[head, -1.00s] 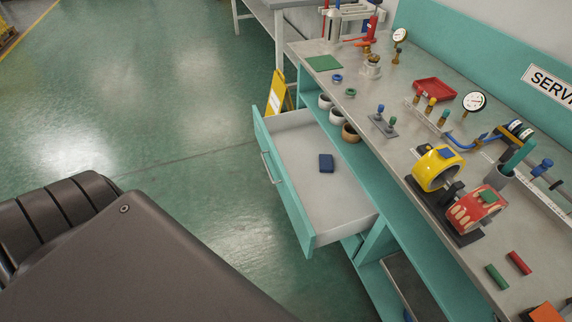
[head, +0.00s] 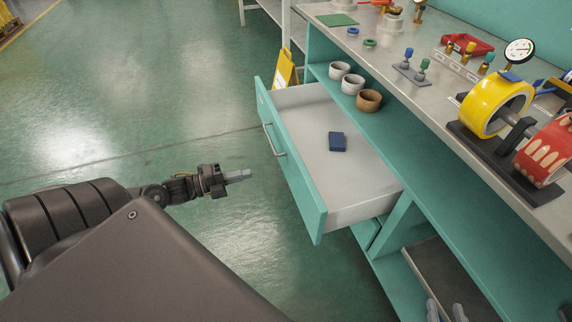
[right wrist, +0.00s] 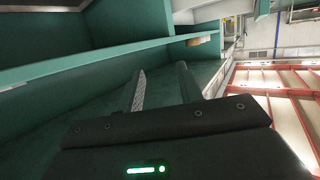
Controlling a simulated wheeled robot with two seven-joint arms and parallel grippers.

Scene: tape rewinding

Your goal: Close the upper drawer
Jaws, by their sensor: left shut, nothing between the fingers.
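The upper drawer (head: 302,182) of the teal workbench is pulled well out, its front facing the open floor on the left. It has a grey bar handle (head: 273,140) and a pale inside with a small dark blue box (head: 337,141) lying in it. My left gripper (head: 246,175) is shut and empty, left of the drawer front and apart from it. My right gripper (right wrist: 162,82) has its two fingers apart with nothing seen between them; its fingertips also show at the bottom of the head view (head: 446,312), by the lower shelf.
Several cups, including a brown one (head: 368,101), stand on the shelf under the benchtop. A yellow tape roll (head: 495,108) and a red roll (head: 545,155) sit on a holder on top. A yellow sign (head: 286,69) stands behind the drawer.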

